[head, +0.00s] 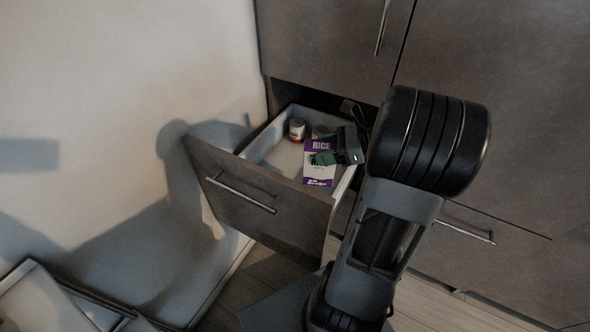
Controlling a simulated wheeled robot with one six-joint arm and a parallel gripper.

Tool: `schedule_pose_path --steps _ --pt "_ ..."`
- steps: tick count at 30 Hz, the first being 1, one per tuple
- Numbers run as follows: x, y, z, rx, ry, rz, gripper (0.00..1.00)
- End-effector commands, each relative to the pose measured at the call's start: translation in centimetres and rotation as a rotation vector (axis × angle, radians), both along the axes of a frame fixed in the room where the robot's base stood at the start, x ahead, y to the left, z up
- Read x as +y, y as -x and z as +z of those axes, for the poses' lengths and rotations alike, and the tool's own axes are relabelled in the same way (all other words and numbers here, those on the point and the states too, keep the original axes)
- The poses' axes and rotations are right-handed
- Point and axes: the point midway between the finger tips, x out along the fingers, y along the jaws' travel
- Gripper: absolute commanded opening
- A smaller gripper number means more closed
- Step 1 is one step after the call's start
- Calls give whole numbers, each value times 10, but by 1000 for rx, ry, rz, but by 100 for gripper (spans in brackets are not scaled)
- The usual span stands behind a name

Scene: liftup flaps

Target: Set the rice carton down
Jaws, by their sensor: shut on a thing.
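The rice carton (319,175) is a white and purple box marked "RICE". In the head view it stands roughly upright at the right side of the open drawer. My gripper (324,158) comes from the right and is shut on the carton, with a finger across its front below the label. The drawer (228,186) has a dark front and a pale inside. I cannot tell whether the carton's bottom touches the drawer floor, as the drawer front may hide its lower edge.
A small jar (296,130) stands at the back of the drawer, left of the carton. The drawer floor left of the carton is clear. Dark cabinet fronts (500,90) stand behind and to the right. A pale wall (120,90) is on the left.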

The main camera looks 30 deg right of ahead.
Motion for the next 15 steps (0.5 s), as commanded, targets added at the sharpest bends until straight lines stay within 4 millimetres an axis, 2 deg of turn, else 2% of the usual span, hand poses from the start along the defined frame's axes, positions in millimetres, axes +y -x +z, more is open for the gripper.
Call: schedule_pose_path --steps 1,6,9,15 --pt "7 -12 -9 0 -1 7 0" --pt "24 -50 -27 -1 -2 5 0" --pt "29 -64 -45 1 -3 2 0" --pt "37 -82 -67 0 -2 0 0"
